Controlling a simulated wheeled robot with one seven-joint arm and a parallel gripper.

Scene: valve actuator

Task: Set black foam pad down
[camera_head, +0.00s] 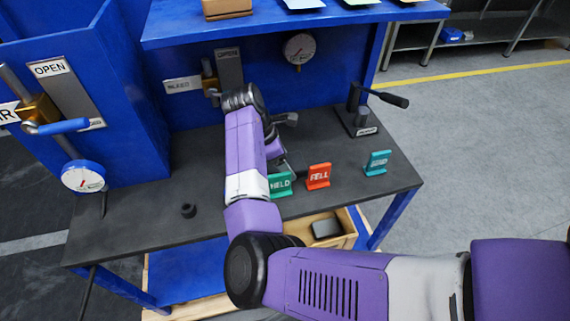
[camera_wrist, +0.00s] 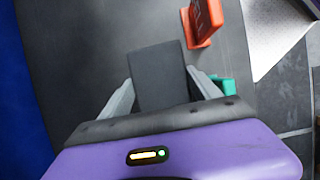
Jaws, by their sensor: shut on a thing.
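In the wrist view, my gripper (camera_wrist: 163,98) is shut on a black foam pad (camera_wrist: 161,70), a dark flat block between its two grey fingers. The pad is over the dark bench top (camera_wrist: 95,60); I cannot tell whether it touches the surface. In the head view, my gripper (camera_head: 284,168) is over the middle of the bench top (camera_head: 140,215), behind the teal HELD sign, and mostly hidden by my arm. The pad cannot be made out clearly there.
A teal sign (camera_head: 280,184), a red FELL sign (camera_head: 318,176) and another teal sign (camera_head: 377,162) stand on the bench right of my arm. A black lever fixture (camera_head: 360,118) stands behind them. A small black ring (camera_head: 188,210) lies left on clear bench.

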